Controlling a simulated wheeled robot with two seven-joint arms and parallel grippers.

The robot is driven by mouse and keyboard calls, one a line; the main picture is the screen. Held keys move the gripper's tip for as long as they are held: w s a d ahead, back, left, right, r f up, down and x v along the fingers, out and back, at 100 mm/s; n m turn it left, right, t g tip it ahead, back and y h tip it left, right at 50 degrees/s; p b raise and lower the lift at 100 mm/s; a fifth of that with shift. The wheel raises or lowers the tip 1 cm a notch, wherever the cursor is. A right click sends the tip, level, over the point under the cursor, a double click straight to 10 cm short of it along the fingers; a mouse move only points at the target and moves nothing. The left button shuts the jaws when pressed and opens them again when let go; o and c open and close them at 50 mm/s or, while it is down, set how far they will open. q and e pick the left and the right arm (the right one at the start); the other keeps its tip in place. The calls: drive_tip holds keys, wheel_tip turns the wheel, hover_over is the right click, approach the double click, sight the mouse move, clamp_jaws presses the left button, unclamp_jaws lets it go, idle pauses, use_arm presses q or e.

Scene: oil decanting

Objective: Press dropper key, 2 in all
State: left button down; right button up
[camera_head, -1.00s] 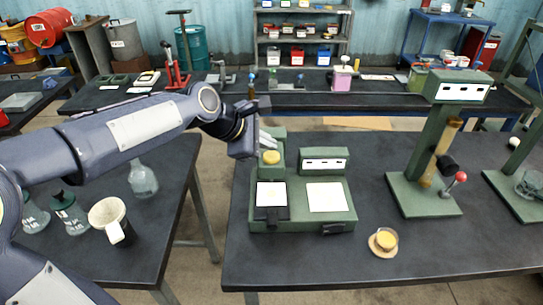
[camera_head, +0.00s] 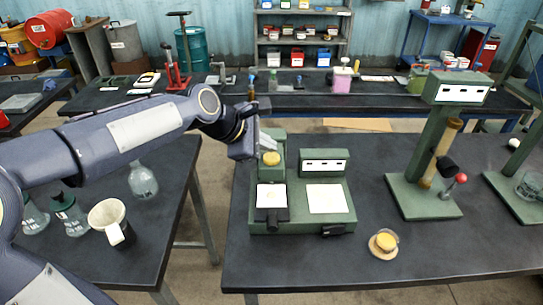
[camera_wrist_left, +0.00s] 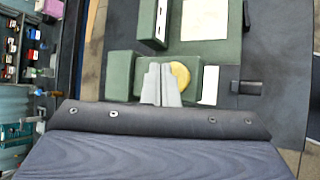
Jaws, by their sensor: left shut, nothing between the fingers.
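A green two-station device (camera_head: 300,228) stands at the left of the right-hand table. A round yellow cap (camera_head: 271,158), which looks like the dropper key, sits on its left rear block; it also shows in the left wrist view (camera_wrist_left: 181,76). My left gripper (camera_head: 260,142) comes in from the left, just behind and above the cap. Its pale fingers are together and empty, and in the left wrist view (camera_wrist_left: 160,84) they appear right beside the cap. I cannot tell whether they touch it. My right gripper is out of view.
A white plate (camera_head: 325,198) lies on the device's right half. A small dish with yellow contents (camera_head: 383,243) stands to the right. A green stand (camera_head: 422,195) with a red-knobbed lever is farther right. A beige jug (camera_head: 109,218) and flasks stand on the left table.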

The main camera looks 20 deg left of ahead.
sight(267, 158)
use_arm(q)
drive_tip(key=shift+f, duration=0.15)
idle(0.6)
drive_tip(key=shift+f, duration=0.3)
drive_tip(key=shift+f+b, duration=0.35)
drive_tip(key=shift+f, duration=0.1)
idle(0.6)
drive_tip(key=shift+r, duration=0.1)
drive_tip(key=shift+r+p, duration=0.75)
drive_tip(key=shift+p, duration=0.2)
wheel_tip(267, 158, up, 5)
drive_tip(key=p, duration=0.5)
drive_tip(key=shift+r, duration=0.1)
